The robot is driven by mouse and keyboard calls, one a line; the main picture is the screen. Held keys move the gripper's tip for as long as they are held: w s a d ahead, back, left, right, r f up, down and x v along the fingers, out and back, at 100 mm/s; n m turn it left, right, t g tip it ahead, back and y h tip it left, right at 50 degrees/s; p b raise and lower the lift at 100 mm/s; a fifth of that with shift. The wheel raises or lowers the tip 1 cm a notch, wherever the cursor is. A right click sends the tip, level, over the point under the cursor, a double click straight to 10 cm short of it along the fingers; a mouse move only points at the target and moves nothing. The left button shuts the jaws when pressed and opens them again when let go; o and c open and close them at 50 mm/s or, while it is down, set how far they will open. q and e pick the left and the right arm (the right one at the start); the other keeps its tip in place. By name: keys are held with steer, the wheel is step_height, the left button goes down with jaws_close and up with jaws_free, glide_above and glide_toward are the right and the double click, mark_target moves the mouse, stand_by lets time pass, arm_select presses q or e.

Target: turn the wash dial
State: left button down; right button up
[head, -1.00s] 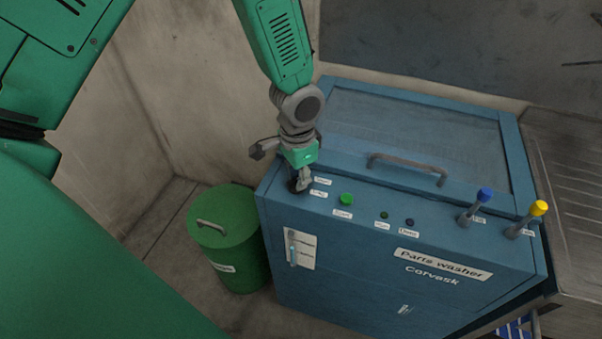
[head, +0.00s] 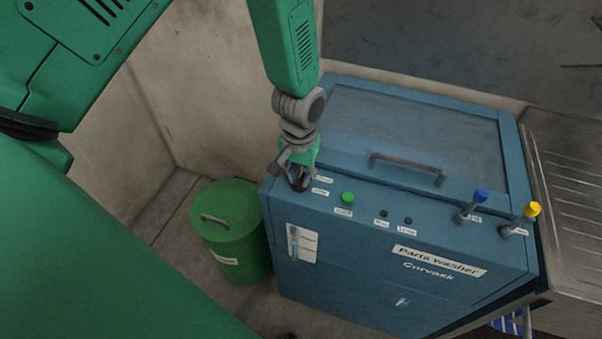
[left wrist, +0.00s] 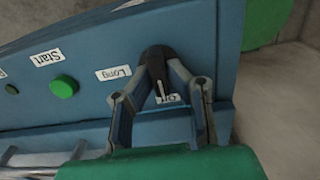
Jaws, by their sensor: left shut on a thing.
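The wash dial (left wrist: 158,62) is a black knob with a pale pointer mark, on the top panel of the blue parts washer (head: 380,285). In the left wrist view it sits between my left gripper's fingers, beside a "Long" label (left wrist: 113,73) and a partly covered label. My left gripper (head: 298,181) is shut on the dial at the panel's left end. In the left wrist view its two grey fingers (left wrist: 162,78) touch the dial on both sides. My right gripper is not in view.
A green Start button (head: 347,198) and two small lamps sit right of the dial. Blue (head: 480,196) and yellow (head: 532,210) tipped levers stand farther right. A lid handle (head: 408,166) is behind. A green bin (head: 232,235) stands on the floor at left.

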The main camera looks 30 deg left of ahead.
mark_target(299, 178)
arm_select(q)
steer(key=shift+s+d+f, duration=0.1)
steer(key=shift+s+f, duration=0.15)
steer(key=shift+s, duration=0.2)
steer(key=c, duration=1.6)
jaws_free()
steer(key=shift+o, duration=0.2)
steer(key=shift+r, duration=0.1)
steer(key=shift+w, duration=0.15)
steer(key=shift+r, duration=0.2)
step_height(299, 178, up, 12)
steer(key=shift+f, duration=0.25)
